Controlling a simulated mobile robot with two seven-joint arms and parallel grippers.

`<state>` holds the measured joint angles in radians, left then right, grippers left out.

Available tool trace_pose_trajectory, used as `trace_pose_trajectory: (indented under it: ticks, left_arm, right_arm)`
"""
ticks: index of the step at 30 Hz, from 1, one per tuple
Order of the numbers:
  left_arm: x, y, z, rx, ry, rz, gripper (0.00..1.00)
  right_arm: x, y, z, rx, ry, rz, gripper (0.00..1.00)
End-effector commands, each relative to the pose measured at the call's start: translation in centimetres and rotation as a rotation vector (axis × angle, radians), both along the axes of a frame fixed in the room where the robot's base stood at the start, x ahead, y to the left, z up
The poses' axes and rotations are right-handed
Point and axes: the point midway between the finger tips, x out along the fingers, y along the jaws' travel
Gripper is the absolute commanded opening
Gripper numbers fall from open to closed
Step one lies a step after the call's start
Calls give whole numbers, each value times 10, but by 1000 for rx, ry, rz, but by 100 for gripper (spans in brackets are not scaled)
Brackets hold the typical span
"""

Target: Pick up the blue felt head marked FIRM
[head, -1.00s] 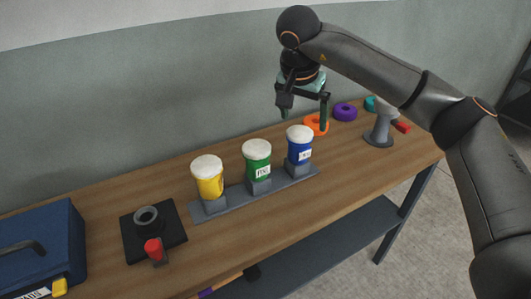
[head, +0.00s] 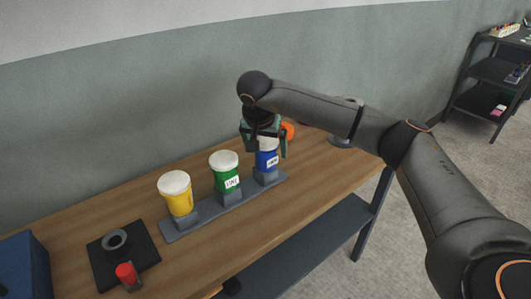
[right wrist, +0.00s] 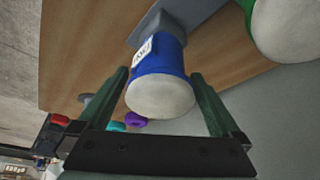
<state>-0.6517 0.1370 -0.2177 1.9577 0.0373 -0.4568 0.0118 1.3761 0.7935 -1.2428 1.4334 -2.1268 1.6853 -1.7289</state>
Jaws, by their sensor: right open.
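The blue felt head (head: 268,160) with a pale top sits upright in the right-hand holder of a grey rack (head: 206,213). Its white label is too small to read surely. My right gripper (head: 266,150) is open above and around its top. In the right wrist view the blue head (right wrist: 160,55) lies between the two open fingers (right wrist: 161,74), with a gap showing on each side. The green head (head: 224,170) and the yellow head (head: 178,197), both with pale tops, stand in the rack to its left. My left gripper is not seen.
A black base with a dark ring (head: 117,241) and a red-topped piece (head: 126,273) are on the bench (head: 240,233) at front left. A blue box (head: 22,265) is at far left. An orange ring (head: 288,130) lies behind my gripper.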

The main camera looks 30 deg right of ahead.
Motion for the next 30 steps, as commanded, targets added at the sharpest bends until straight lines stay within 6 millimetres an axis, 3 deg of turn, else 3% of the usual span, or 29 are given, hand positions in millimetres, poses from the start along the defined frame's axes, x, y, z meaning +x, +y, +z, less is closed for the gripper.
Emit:
trace_pose_trajectory:
  ticks: [4,12,30]
  left_arm:
    - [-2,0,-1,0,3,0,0]
    - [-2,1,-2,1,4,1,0]
    - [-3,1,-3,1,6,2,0]
  right_arm:
    - [3,-4,-14,-1,0,0,100]
    - [4,-5,-15,-2,-1,0,98]
    - [4,-4,-14,0,-1,0,30]
